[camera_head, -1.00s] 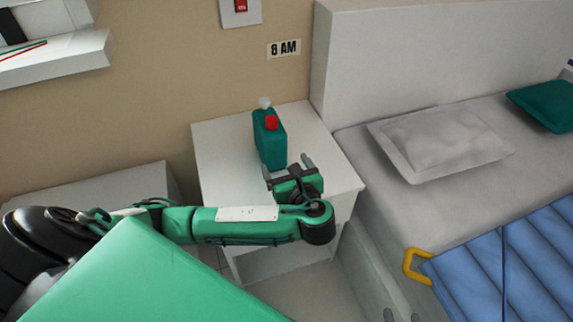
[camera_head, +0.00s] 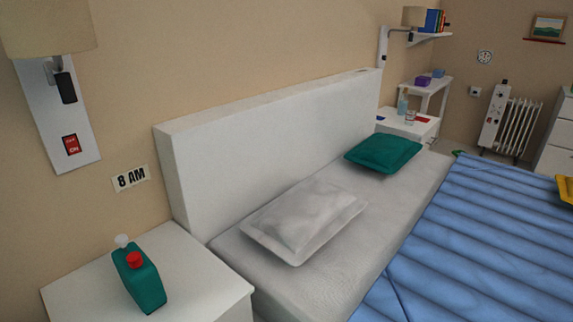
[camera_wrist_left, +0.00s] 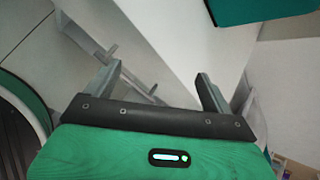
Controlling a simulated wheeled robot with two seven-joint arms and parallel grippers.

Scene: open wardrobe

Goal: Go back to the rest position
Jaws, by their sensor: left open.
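My left gripper (camera_wrist_left: 158,88) shows in the left wrist view with its two fingers apart and nothing between them. Beyond the fingers is a white furniture surface (camera_wrist_left: 185,40), with part of a teal object (camera_wrist_left: 255,8) at the top edge. Neither gripper shows in the head view. There, a teal bottle (camera_head: 139,278) with a red cap stands upright on the white bedside table (camera_head: 205,270) at the lower left, with no gripper near it in that view.
The bed, with a white headboard (camera_head: 270,140), a pale pillow (camera_head: 305,218), a teal pillow (camera_head: 384,152) and a blue quilt (camera_head: 470,240), fills the middle and right. A wall lamp (camera_head: 50,30) is at upper left. A radiator (camera_head: 515,125) stands at the back.

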